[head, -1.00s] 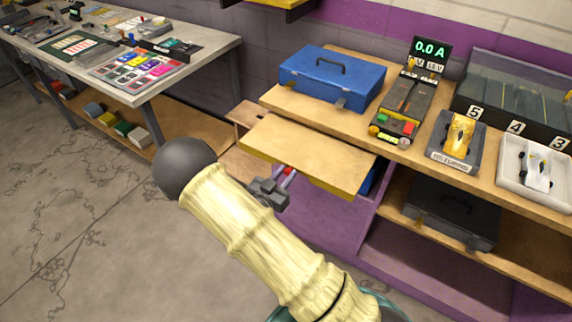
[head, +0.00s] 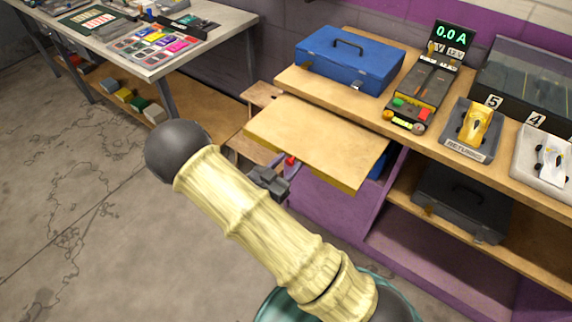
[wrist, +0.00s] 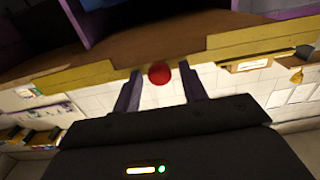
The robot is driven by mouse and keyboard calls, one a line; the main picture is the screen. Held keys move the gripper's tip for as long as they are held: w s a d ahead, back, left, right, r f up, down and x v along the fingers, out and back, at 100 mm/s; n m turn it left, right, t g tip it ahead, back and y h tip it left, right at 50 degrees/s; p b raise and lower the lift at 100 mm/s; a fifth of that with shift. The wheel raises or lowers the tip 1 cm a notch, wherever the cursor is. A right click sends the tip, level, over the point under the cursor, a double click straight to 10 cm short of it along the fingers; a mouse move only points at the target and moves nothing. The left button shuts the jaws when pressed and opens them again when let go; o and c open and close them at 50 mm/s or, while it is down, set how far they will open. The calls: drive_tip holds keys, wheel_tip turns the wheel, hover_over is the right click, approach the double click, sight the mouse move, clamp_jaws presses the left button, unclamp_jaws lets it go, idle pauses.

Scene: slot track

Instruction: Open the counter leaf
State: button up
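The counter leaf (head: 318,142) is a flat wooden board with a yellowish edge, at the left end of the counter. It lies roughly level, slightly below the counter top. A small red knob (head: 291,160) shows at its front edge. My gripper (head: 284,168) is at that edge, with its fingers pointing at the knob. In the wrist view the red knob (wrist: 159,74) sits between the two fingertips, with a gap on both sides. The fingers of my gripper (wrist: 159,80) are apart and hold nothing. The knob's mount is hidden.
A blue case (head: 350,62) and a meter unit (head: 425,95) stand on the counter (head: 300,84) behind the leaf. A dark case (head: 463,203) lies on the shelf below. A grey workbench (head: 150,65) stands at the left. The floor (head: 90,220) at left is clear.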

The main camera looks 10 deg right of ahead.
drive_tip(key=b+v, duration=0.1)
drive_tip(key=v, duration=1.6)
drive_tip(key=shift+a+b, duration=0.2)
drive_tip(key=shift+b, duration=0.15)
drive_tip(key=shift+s+r, duration=0.1)
drive_tip(key=shift+s, duration=0.05)
drive_tip(key=w+d+r+n+g+y+p, duration=0.35)
drive_tip(key=w+r+y+p, duration=0.25)
drive_tip(key=w+r+y, duration=0.45)
drive_tip(key=s+d+r+n+g+y+p, duration=0.1)
drive_tip(key=s+d+r+n+g+p, duration=0.1)
drive_tip(key=s+d, duration=0.5)
drive_tip(key=s+d+r+n+g+y+p, duration=0.1)
drive_tip(key=s+d+r+n+g+p, duration=0.1)
drive_tip(key=s+d+r, duration=0.4)
drive_tip(key=d+n+g, duration=0.1)
drive_tip(key=d+g, duration=0.1)
drive_tip(key=shift+s+d+r+g+p, duration=0.2)
drive_tip(key=shift+s+r+g+p, duration=0.15)
drive_tip(key=shift+s+p, duration=0.05)
drive_tip(key=shift+n, duration=0.25)
